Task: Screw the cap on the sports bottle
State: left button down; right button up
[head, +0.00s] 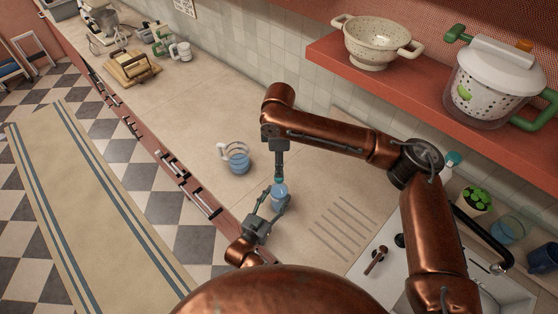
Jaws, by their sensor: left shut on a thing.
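The sports bottle (279,200), small and light blue, stands upright on or just above the beige counter in the middle of the head view. My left gripper (278,204), coming from below, is shut on the bottle's body. My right gripper (279,178) points straight down over the bottle from above, its fingertips at the bottle's top. A bit of teal shows there, which looks like the cap (279,181). The fingers are thin and dark, and I cannot tell whether they are open or shut, or whether the cap is seated on the neck.
A glass jug (236,158) with blue contents stands left of the bottle. The sink (378,262) and its draining grooves are to the right. A red shelf (405,85) holds a colander (372,45) and a lidded pot (490,85). The counter farther left is mostly clear.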

pick_arm(q)
jog(key=shift+s+f, duration=0.1)
jog(key=shift+f, duration=0.3)
pick_arm(e)
notch_tip(320, 180, down, 7)
jog(key=shift+r, duration=0.15)
pick_arm(q)
jog(key=shift+a, duration=0.1)
pick_arm(e)
grip_shut()
jog(key=shift+o, duration=0.7)
grip_release()
jog(key=shift+r, duration=0.15)
notch_tip(320, 180, up, 12)
